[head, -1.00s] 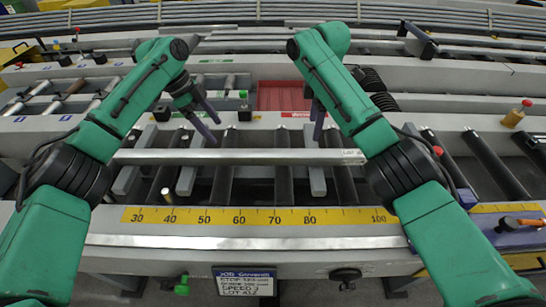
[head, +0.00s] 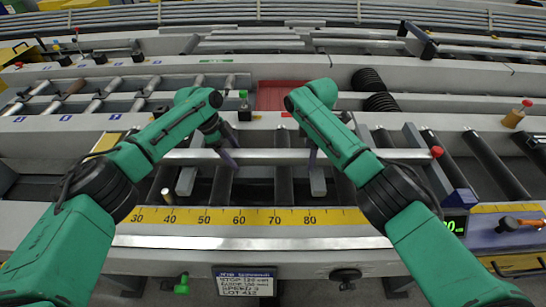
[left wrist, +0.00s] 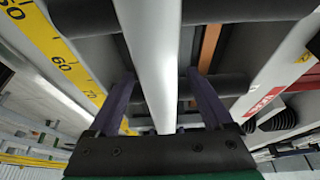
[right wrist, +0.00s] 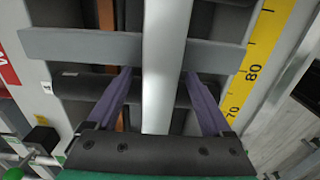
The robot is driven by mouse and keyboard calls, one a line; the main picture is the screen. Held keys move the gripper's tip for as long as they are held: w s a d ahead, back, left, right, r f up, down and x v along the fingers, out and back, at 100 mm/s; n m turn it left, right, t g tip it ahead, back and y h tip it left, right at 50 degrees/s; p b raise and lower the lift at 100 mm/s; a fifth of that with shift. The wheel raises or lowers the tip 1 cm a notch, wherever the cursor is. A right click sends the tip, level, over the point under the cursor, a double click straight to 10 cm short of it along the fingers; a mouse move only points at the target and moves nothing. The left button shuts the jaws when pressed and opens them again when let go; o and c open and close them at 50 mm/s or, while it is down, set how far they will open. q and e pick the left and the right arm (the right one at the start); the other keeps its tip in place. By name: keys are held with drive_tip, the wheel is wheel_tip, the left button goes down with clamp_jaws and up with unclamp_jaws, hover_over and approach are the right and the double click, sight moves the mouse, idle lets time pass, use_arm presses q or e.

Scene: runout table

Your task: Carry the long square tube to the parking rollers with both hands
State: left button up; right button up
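The long square tube (head: 270,157) is a pale metal bar lying left to right across the dark rollers behind the yellow ruler. My left gripper (head: 230,152) is at the tube, left of its middle. In the left wrist view the tube (left wrist: 155,60) runs between the open purple fingers (left wrist: 162,85). My right gripper (head: 313,152) is at the tube farther right. In the right wrist view the tube (right wrist: 165,60) passes between its open fingers (right wrist: 157,80), with a gap on the left. My arms hide parts of the tube. I cannot tell for certain which rollers are the parking rollers.
Rollers with blue labels (head: 100,100) lie at the back left. A red tray (head: 280,95) sits behind the tube, with a green-topped post (head: 244,98) beside it and black coils (head: 375,90) to its right.

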use_arm(q)
clamp_jaws()
use_arm(e)
clamp_jaws()
use_arm(q)
drive_tip(key=shift+r, duration=0.1)
use_arm(e)
drive_tip(key=shift+r, duration=0.15)
idle(0.7)
